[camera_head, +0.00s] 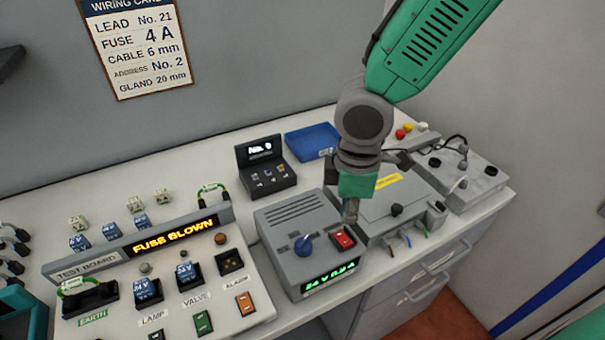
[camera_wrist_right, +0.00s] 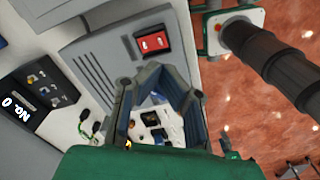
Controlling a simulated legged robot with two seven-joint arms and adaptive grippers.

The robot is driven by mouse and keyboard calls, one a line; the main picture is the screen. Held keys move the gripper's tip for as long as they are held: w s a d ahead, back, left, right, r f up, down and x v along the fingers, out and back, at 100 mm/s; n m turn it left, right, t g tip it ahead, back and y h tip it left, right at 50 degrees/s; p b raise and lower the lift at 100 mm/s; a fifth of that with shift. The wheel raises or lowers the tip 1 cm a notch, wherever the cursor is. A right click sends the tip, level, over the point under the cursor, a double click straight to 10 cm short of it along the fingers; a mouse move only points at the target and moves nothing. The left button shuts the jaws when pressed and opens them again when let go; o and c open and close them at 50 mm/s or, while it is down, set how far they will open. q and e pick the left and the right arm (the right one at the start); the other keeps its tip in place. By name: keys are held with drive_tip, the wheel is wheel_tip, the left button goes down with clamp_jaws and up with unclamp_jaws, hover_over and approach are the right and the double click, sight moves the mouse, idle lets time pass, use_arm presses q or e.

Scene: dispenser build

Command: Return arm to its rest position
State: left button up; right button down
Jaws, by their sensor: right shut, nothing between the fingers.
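My right arm reaches in from the top right in the head view. Its gripper (camera_head: 350,212) points down, shut and empty, just above or behind the red rocker switch (camera_head: 343,238) on the grey power supply (camera_head: 297,222). In the right wrist view, the gripper's fingers (camera_wrist_right: 166,76) close together at their tips, with nothing held between them. The red switch (camera_wrist_right: 152,43) shows beyond them there, apart from the fingertips in the picture. My left gripper is not in view.
The test board (camera_head: 98,262) reads "FUSE BLOWN". A black "No. 0" display (camera_head: 265,167) and a blue tray (camera_head: 312,141) stand behind the supply. A grey box (camera_head: 397,208) with a yellow label and a grey terminal unit (camera_head: 480,178) lie right. Bench space behind the test board is partly clear.

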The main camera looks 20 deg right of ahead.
drive_tip(key=s+a+f+m+g+y, duration=0.1)
drive_tip(key=s+f+m+y, duration=0.2)
drive_tip(key=s+f+m, duration=0.65)
drive_tip(key=s+d+f+m+h, duration=0.35)
drive_tip(key=s+d+f, duration=0.35)
drive_tip(key=s+f, duration=0.4)
use_arm(q)
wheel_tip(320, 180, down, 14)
drive_tip(key=b, duration=1.4)
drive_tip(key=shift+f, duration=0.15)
use_arm(e)
drive_tip(key=w+f+t, duration=0.1)
drive_tip(key=w+f, duration=0.2)
drive_tip(key=f, duration=1.2)
drive_tip(key=shift+w+a+n+t, duration=0.2)
drive_tip(key=shift+a+n+t, duration=0.1)
drive_tip(key=shift+a, duration=0.15)
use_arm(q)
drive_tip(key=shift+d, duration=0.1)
use_arm(e)
drive_tip(key=shift+y, duration=0.25)
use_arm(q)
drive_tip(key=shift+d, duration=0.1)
